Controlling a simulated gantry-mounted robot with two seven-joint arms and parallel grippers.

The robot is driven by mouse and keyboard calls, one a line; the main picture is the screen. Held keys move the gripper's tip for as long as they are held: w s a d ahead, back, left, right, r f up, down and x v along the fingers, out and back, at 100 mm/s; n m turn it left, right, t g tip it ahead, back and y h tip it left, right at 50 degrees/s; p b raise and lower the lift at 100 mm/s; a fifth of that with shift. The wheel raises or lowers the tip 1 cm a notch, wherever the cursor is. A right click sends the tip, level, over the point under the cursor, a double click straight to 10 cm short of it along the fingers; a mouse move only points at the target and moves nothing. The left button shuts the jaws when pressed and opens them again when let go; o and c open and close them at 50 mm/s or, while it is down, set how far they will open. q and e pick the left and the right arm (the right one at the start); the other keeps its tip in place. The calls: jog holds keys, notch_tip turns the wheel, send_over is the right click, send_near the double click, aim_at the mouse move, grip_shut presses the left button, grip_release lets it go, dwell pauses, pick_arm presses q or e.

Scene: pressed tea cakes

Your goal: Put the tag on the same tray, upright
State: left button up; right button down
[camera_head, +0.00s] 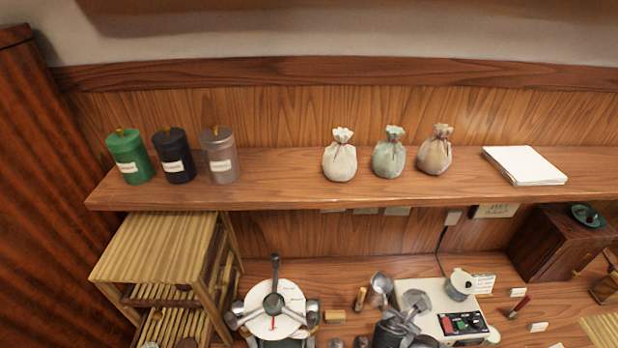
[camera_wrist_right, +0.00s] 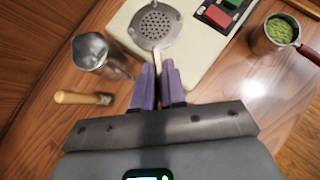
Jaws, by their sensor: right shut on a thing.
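In the right wrist view my right gripper (camera_wrist_right: 159,72) has its purple fingers close together, shut on the thin handle of a round perforated metal disc (camera_wrist_right: 155,24). The disc is over the pale base of a machine (camera_wrist_right: 122,28). It also shows in the head view (camera_head: 416,300). A slatted wooden tray (camera_head: 172,328) shows in the rack at lower left, partly cut off. My left gripper is not in view.
A metal cup (camera_wrist_right: 90,50) and wooden-handled tool (camera_wrist_right: 83,98) are left of my right gripper. A small pan of green powder (camera_wrist_right: 280,33) is at right. A white-dialled scale (camera_head: 290,322) stands on the counter. A shelf (camera_head: 280,190) with tins and cloth bags overhangs the back.

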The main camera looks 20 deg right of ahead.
jog(key=w+a+r+n+t+y+p, duration=0.2)
jog(key=a+r+n+y+p, duration=0.2)
jog(key=a+r, duration=0.5)
jog(key=w+a+r+n+t+y+p, duration=0.3)
jog(key=a+r+n, duration=0.5)
jog(key=r, duration=0.8)
jog(key=shift+w+a+r+n+y+p, duration=0.3)
jog(key=shift+a+r+y+p, duration=0.1)
jog(key=shift+a+y+p, duration=0.4)
jog(key=shift+d, duration=0.2)
